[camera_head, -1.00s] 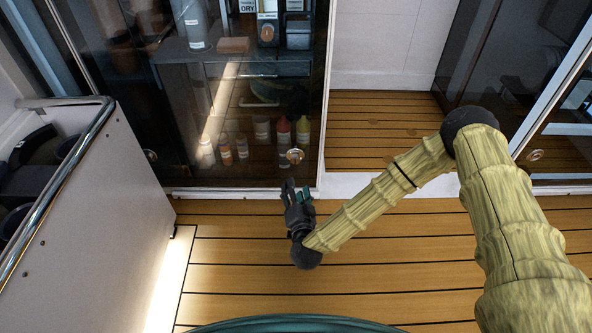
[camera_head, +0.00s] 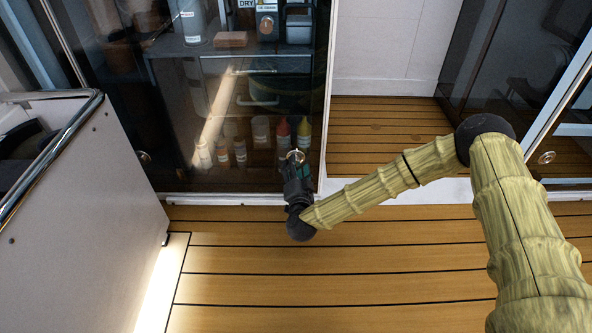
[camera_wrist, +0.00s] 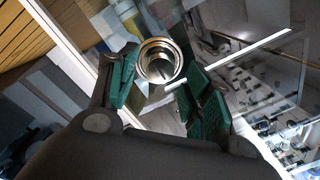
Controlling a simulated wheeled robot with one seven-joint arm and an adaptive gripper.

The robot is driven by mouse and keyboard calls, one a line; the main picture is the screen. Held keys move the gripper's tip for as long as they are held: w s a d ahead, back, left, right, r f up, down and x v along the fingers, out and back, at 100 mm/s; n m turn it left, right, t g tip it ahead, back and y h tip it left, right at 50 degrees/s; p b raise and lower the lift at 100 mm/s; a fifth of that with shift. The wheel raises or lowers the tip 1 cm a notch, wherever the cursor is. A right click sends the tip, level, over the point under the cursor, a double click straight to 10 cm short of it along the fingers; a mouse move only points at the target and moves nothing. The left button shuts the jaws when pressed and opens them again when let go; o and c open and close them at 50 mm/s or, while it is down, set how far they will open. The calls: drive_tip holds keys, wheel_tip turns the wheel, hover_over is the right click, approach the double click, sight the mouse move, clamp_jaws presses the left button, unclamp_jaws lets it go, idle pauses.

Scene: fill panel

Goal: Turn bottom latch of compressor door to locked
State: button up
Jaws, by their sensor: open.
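A round metal latch (camera_wrist: 158,60) with a bright ring shows in the wrist view. It sits on a dark glass door (camera_head: 230,120), near the door's lower right corner. In the head view the latch (camera_head: 295,155) is partly hidden behind my gripper (camera_head: 297,168). In the wrist view my gripper (camera_wrist: 162,85) is open, with its green-padded fingers on either side of the latch's near edge. A thin pale bar (camera_wrist: 176,84) shows at the latch's lower right. I cannot tell whether the fingers touch the latch.
Behind the glass are several bottles (camera_head: 284,135) and a shelf. A second round latch (camera_head: 144,157) is at the left, and another (camera_head: 546,157) is on the right door. A white panel with a metal rail (camera_head: 60,140) stands at the left. The plank floor (camera_head: 330,270) is clear.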

drive_tip(key=shift+w, duration=0.9)
drive_tip(key=c, duration=1)
drive_tip(key=shift+c, duration=0.2)
